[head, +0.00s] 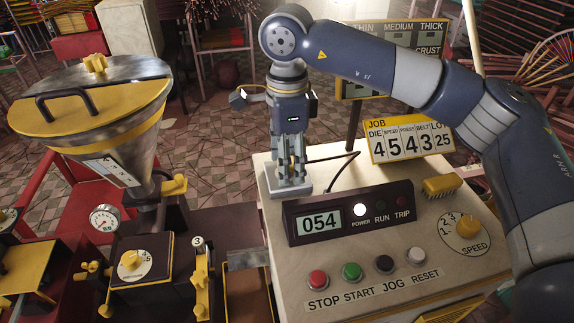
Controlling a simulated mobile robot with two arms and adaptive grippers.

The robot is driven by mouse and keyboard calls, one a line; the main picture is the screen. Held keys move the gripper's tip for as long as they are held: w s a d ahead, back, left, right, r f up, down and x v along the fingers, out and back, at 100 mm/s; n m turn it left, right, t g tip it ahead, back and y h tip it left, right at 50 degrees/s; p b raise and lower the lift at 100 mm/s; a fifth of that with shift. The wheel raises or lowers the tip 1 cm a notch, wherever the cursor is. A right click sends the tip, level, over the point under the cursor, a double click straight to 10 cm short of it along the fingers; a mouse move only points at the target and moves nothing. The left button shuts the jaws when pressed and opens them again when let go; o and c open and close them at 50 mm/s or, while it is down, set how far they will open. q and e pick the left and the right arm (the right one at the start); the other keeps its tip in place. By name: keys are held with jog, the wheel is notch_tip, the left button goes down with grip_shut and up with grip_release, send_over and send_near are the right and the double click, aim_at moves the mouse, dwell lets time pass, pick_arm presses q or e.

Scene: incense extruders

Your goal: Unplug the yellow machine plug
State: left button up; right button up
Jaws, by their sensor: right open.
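My right gripper (289,178) points down over the back left part of the cream control console (262,205). Its fingers are open, with the tips low, close to the console top behind the display box. A black cable (350,157) curves over the console from behind the display box towards these fingers; its end there is hidden. A yellow ribbed block (442,186) sits at the console's right, above the speed dial; I cannot tell whether it is the machine plug. No other clear yellow plug shows. My left gripper is out of view.
The display box (320,221) reading 054 stands just in front of the right gripper. Several push buttons (352,271) and a speed dial (467,228) are nearer. A job sign (411,143) stands behind. The yellow-lidded hopper machine (105,115) is at left.

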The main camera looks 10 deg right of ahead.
grip_shut()
jog(key=shift+r, duration=0.15)
jog(key=shift+r+p, duration=1.6)
jog(key=shift+r, duration=1.3)
